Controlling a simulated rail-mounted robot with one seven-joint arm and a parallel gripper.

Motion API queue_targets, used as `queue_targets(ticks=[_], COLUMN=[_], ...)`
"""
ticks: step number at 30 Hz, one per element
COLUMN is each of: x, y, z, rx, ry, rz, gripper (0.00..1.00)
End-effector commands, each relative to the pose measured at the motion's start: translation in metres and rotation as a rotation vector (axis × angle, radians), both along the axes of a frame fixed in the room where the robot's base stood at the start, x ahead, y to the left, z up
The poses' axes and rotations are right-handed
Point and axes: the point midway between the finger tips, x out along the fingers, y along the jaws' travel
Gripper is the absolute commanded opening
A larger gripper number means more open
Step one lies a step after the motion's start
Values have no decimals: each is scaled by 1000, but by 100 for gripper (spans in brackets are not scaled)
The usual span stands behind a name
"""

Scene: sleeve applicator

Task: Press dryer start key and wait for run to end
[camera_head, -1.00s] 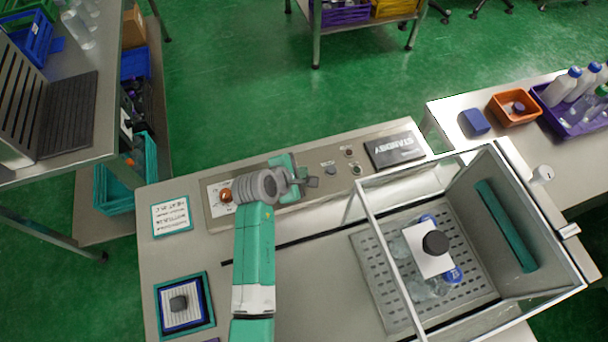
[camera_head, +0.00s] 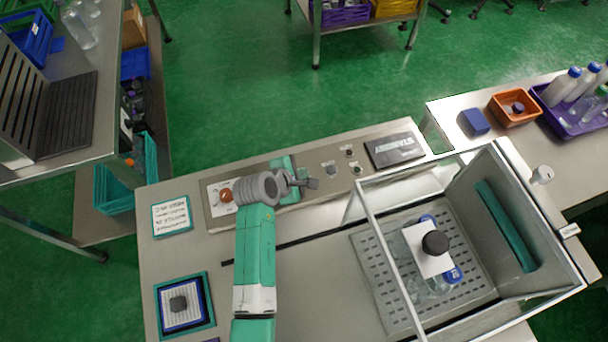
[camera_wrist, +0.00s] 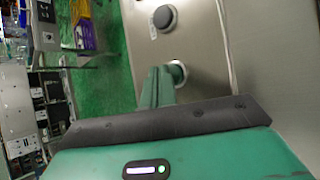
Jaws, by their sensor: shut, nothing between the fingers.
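The control panel (camera_head: 312,160) runs along the far edge of the bench. It carries an orange knob (camera_head: 226,195), a grey round key (camera_head: 331,170), two small round keys (camera_head: 349,152) and a dark display (camera_head: 395,149) reading STANDBY, upside down. I cannot read which key is start. My gripper (camera_head: 312,183) is shut and empty, just left of and below the grey key, apparently apart from it. In the wrist view, my teal fingers (camera_wrist: 158,88) overlap a pale-ringed key (camera_wrist: 178,72), and a dark round key (camera_wrist: 165,18) lies beyond; contact cannot be told.
The clear-walled chamber (camera_head: 372,240) stands right of my arm. Inside, clear bottles with blue caps and a white plate with a black knob (camera_head: 435,242) rest on a perforated tray (camera_head: 375,262). A framed card (camera_head: 171,216) and teal-edged tray (camera_head: 209,312) lie left.

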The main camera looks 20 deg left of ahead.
Motion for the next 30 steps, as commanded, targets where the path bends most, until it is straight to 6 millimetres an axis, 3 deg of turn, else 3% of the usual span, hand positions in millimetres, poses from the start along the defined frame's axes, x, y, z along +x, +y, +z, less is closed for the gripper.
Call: queue_targets(ticks=[30], x=[0], y=[0], z=[-8], rx=[0], ry=[0], rz=[0], gripper=[0])
